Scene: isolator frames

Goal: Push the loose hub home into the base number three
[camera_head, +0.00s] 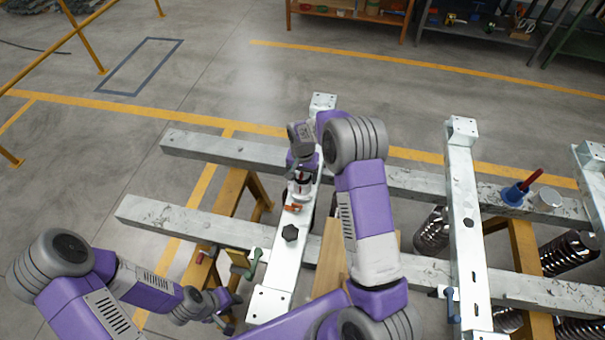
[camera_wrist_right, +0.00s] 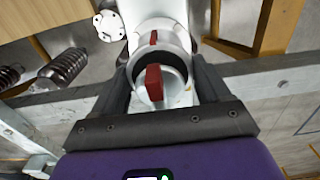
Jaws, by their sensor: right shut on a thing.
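My right gripper (camera_head: 302,180) points down over the white crossbeam (camera_head: 285,265). In the right wrist view its dark fingers (camera_wrist_right: 160,95) are shut on a silver round part, apparently the loose hub (camera_wrist_right: 178,88), with a red block on its face. Just beyond it is a larger pale ring (camera_wrist_right: 165,32) with a dark inside and a red mark, apparently the base. The red block and red mark are roughly in line. The depth of the hub in the ring cannot be told, and no number is readable. My left gripper (camera_head: 226,314) hangs low at the left, its jaws unclear.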

